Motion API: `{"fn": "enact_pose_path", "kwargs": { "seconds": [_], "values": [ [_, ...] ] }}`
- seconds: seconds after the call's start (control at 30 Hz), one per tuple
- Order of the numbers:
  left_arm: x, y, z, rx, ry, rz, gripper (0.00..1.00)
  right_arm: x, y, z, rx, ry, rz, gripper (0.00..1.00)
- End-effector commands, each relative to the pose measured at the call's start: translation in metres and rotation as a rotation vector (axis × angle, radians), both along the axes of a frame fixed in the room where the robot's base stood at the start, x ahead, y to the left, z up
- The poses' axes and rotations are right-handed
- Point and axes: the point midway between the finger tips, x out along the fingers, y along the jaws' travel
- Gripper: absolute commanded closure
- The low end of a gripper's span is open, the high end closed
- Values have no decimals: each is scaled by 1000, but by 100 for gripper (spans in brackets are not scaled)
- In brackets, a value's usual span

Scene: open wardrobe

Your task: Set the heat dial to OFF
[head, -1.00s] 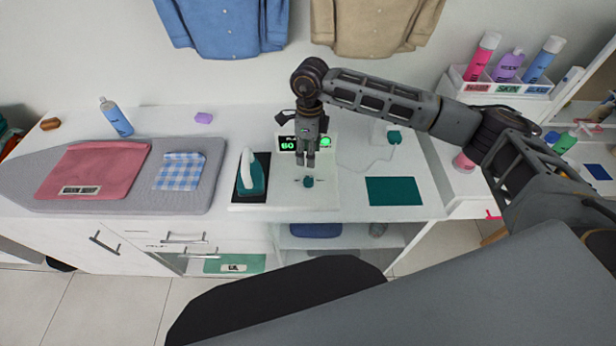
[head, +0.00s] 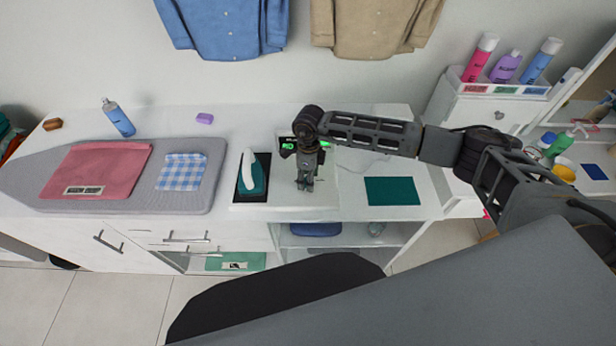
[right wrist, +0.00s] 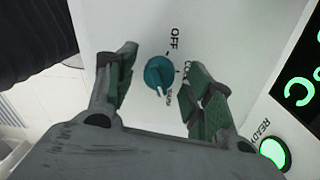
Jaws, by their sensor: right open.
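The teal heat dial (right wrist: 159,73) shows in the right wrist view on a white panel. The OFF label (right wrist: 175,38) is at its upper right, a COOL label (right wrist: 188,72) at its right, and a smaller, hard-to-read label at its lower right. Its white pointer mark points down in the picture, near that smaller label and away from OFF. My right gripper (right wrist: 163,76) is open, with one finger on each side of the dial; contact cannot be told. In the head view my right gripper (head: 305,186) hides the dial. My left gripper is not in view.
A lit green READY light (right wrist: 273,152) and a display (right wrist: 300,80) are beside the dial. An iron (head: 253,177) stands left of the panel, and a teal mat (head: 392,191) lies to the right. The ironing board (head: 215,165) holds folded cloths.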

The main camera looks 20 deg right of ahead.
Motion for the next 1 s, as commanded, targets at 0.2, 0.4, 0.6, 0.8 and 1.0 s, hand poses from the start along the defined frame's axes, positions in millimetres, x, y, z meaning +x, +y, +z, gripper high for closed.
{"fn": "enact_pose_path", "kwargs": {
  "seconds": [0.2,0.4,0.6,0.8,1.0],
  "values": [
    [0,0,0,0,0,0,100,0,0,-3,0,0,0,48],
    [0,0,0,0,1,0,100,0,0,-3,0,0,0,54],
    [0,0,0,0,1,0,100,0,0,-3,0,0,0,80],
    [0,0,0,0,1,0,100,0,0,-3,0,0,1,93],
    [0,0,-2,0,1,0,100,0,0,-3,0,0,16,93]
  ]
}}
